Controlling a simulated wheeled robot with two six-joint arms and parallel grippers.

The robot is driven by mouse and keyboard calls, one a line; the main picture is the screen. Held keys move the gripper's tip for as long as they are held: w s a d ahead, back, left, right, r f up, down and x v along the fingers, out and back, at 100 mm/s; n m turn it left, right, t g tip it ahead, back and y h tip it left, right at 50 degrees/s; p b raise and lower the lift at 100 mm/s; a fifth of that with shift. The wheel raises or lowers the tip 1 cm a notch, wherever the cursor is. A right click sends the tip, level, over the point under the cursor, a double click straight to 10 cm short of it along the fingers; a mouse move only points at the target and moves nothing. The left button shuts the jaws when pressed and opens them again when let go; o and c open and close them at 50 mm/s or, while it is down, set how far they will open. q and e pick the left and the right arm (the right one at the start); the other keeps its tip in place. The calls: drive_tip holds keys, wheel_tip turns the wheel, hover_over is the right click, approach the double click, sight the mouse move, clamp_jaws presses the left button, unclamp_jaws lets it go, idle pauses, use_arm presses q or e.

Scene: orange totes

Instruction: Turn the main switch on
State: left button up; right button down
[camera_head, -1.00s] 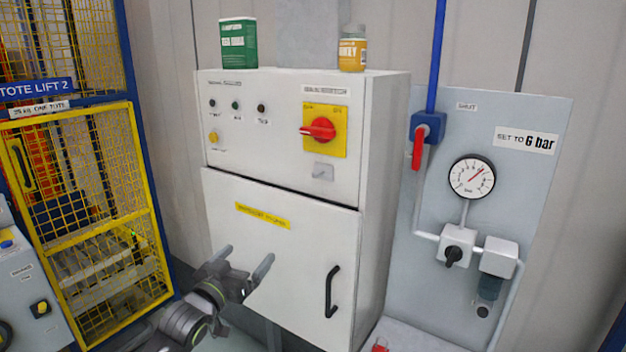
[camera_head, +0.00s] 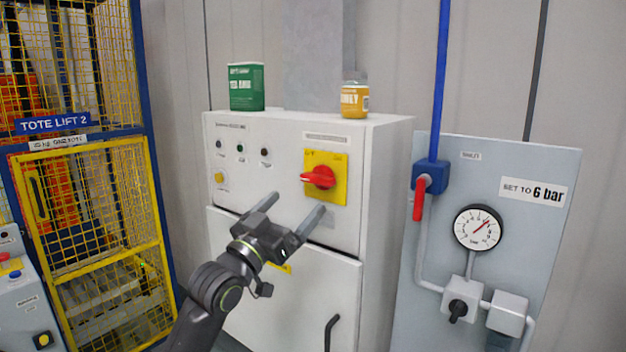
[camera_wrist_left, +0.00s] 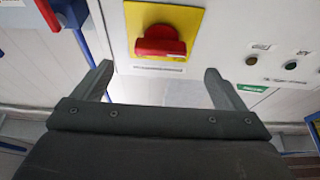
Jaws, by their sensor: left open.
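The main switch is a red rotary knob (camera_head: 319,177) on a yellow square plate (camera_head: 341,190), on the upper front of the white cabinet (camera_head: 389,150). Its red handle lies about horizontal. My left gripper (camera_head: 292,212) is open and empty, below and left of the knob in the head view, apart from it. In the left wrist view the red knob (camera_wrist_left: 160,42) shows beyond and between the two open fingers (camera_wrist_left: 160,80). My right gripper is not in view.
A green tin (camera_head: 246,87) and a yellow jar (camera_head: 354,98) stand on the cabinet top. Small lamps and a yellow button (camera_head: 219,178) sit left of the switch. A panel with a gauge (camera_head: 478,228) and red valve handle (camera_head: 419,199) stands right. A yellow mesh cage (camera_head: 90,220) stands left.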

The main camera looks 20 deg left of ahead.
sight(314, 183)
use_arm(q)
drive_tip(key=p+x, duration=0.1)
drive_tip(key=x, duration=0.6)
drive_tip(key=shift+w+d+r+p, duration=0.1)
drive_tip(key=shift+w+r+p, duration=0.1)
drive_tip(key=shift+w+p, duration=0.15)
drive_tip(key=shift+s, duration=0.1)
